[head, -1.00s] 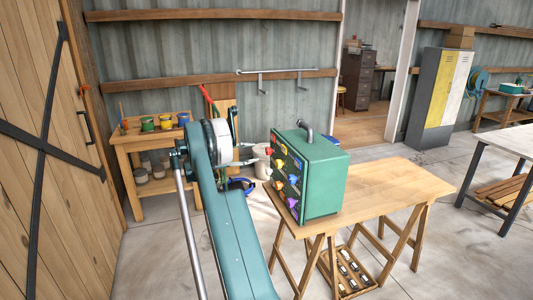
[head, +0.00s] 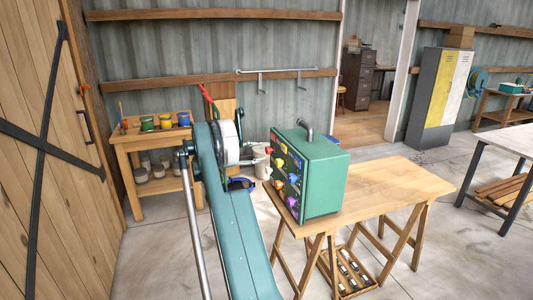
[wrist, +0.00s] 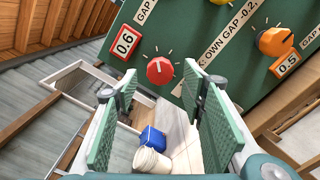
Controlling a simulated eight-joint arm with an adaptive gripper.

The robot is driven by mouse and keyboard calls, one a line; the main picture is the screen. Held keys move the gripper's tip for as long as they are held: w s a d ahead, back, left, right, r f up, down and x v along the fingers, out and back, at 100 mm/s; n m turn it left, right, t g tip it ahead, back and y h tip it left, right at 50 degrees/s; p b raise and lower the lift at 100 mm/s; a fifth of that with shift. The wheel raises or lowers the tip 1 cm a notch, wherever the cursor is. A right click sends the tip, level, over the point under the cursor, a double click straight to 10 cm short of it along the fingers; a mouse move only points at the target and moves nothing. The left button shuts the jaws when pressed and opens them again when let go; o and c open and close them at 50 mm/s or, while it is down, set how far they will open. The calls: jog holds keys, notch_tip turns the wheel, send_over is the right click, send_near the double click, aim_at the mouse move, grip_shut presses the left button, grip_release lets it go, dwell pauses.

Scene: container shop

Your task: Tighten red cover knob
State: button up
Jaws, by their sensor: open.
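A green box (head: 322,180) stands on the wooden trestle table (head: 400,187), with several coloured knobs on its left face. In the wrist view the red knob (wrist: 160,71) sits on the green panel, beside a label reading 0.6 (wrist: 124,42). My gripper (wrist: 160,88) is open, its two green pads on either side of and below the red knob in the picture. Nothing is between the pads, and I see no contact with the knob.
An orange knob (wrist: 275,42) with a 0.5 label (wrist: 286,64) is to the right on the panel. A blue bucket (wrist: 152,138) and a white bucket (wrist: 151,160) show beyond the pads. A wooden bench with paint pots (head: 147,123) stands at the back left.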

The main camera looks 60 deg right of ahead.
aim_at(267, 150)
jog(key=shift+b+x, duration=0.4)
jog(key=shift+x, duration=2)
jog(key=shift+c, duration=0.5)
jog(key=c, duration=0.8)
